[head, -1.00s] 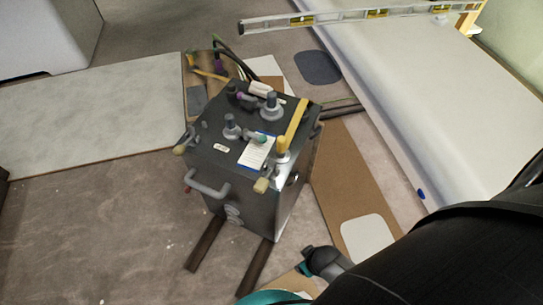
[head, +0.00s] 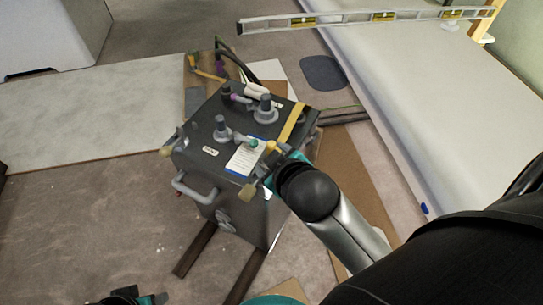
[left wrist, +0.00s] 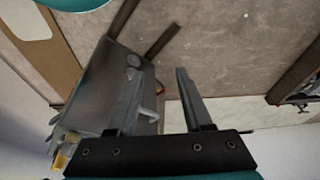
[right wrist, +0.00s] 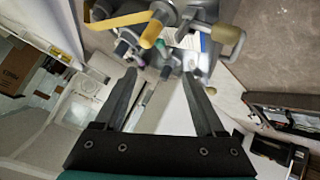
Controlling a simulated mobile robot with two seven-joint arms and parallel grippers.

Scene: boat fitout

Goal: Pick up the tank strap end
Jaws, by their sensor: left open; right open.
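A dark box-shaped tank (head: 240,135) stands on two dark rails, with fittings and a white label on top. A yellow strap (head: 293,122) crosses its top, ending in a yellow tip (head: 270,147). The strap (right wrist: 118,19) and its end (right wrist: 152,34) also show at the top of the right wrist view. My right gripper (right wrist: 160,76) is open and empty, its fingers pointing toward the tank top with the strap end beyond the tips. In the head view my right wrist partly hides the tank's right corner. My left gripper (left wrist: 154,70) is open and empty, facing the tank's side (left wrist: 92,92).
A long white bench (head: 420,110) with a spirit level (head: 340,18) lies to the right.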

